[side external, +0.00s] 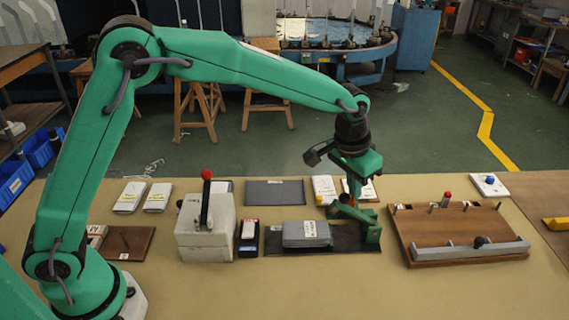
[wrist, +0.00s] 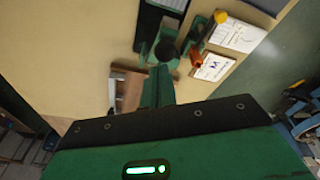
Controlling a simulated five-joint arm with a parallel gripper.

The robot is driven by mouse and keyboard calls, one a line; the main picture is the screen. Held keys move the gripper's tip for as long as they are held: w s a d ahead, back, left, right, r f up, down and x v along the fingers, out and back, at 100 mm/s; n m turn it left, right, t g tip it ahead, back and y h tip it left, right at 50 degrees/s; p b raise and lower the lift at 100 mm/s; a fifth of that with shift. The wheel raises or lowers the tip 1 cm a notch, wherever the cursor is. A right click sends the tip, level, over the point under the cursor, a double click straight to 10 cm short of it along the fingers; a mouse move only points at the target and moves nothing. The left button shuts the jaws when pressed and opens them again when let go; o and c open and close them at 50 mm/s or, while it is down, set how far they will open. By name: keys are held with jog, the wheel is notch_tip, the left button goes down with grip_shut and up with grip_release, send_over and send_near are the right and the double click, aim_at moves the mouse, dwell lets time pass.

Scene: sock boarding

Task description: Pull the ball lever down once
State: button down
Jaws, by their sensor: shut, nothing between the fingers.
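A green press-like fixture (side external: 369,228) stands at the right end of a dark base plate (side external: 345,238), with a grey flat stack (side external: 306,234) on the plate beside it. My gripper (side external: 352,190) points down just above the fixture, shut and empty. In the wrist view my gripper (wrist: 156,75) reaches toward the fixture. I cannot tell whether it touches the lever.
A pale box with a red-tipped lever (side external: 206,175) stands left of the grey stack. A wooden board (side external: 465,220) with a grey bar and small posts lies to the right. White packets (side external: 324,187) lie behind the fixture. The table front is clear.

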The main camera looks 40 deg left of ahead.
aim_at(341, 195)
jog(key=shift+s+a+f, duration=0.95)
jog(key=shift+s+f, duration=0.05)
jog(key=shift+f, duration=0.05)
dwell(1.3)
jog(key=shift+s+a+f, duration=0.25)
jog(key=shift+f, duration=0.25)
jog(key=shift+s+a+f, duration=0.2)
jog(key=shift+f, duration=0.25)
jog(key=shift+s+a+f, duration=0.25)
jog(key=shift+f, duration=0.25)
dwell(1.2)
jog(key=shift+w+d+r, duration=0.45)
jog(key=shift+w+r, duration=0.05)
jog(key=shift+r, duration=0.4)
jog(key=shift+w+d+r, duration=0.45)
jog(key=shift+d+r, duration=0.05)
jog(key=shift+r, duration=0.45)
jog(key=shift+w+d+r, duration=0.45)
jog(key=shift+w+r, duration=0.05)
jog(key=shift+r, duration=0.5)
notch_tip(341, 195, up, 7)
jog(key=w+d, duration=0.2)
jog(key=shift+w+d, duration=0.3)
jog(key=shift+d, duration=0.05)
